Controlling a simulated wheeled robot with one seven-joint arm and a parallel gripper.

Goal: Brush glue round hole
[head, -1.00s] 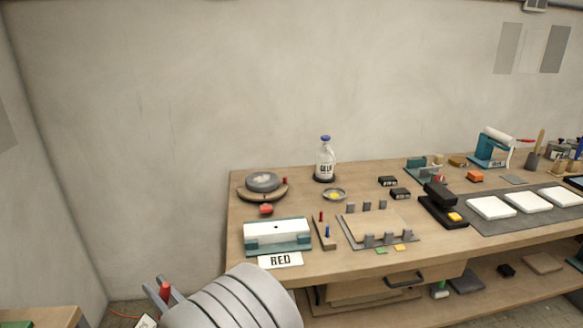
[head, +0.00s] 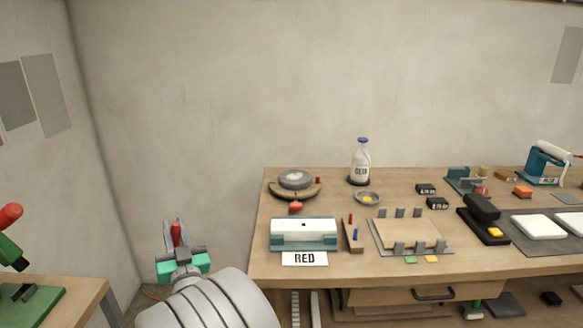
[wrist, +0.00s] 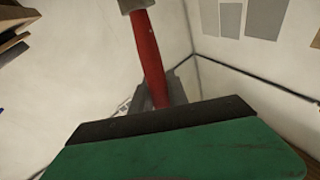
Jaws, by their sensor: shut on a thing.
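My gripper (head: 176,236) is at the lower left in the head view, off the left end of the workbench. It is shut on a red-handled tool (wrist: 148,52) with a grey metal end at the top of the wrist view. I see no bristles, so I cannot tell if it is the brush. A white block with a small dark hole (head: 304,225) sits in a teal holder (head: 290,243) on the bench, right of my gripper. A glue bottle (head: 360,165) stands behind it. A small dish (head: 367,199) with something yellow is in front of the bottle.
A "RED" card (head: 304,259) lies before the holder. A round turntable (head: 295,183) stands behind it. A side table (head: 60,305) at left carries a red-handled green tool (head: 10,235). Floor between tables looks open.

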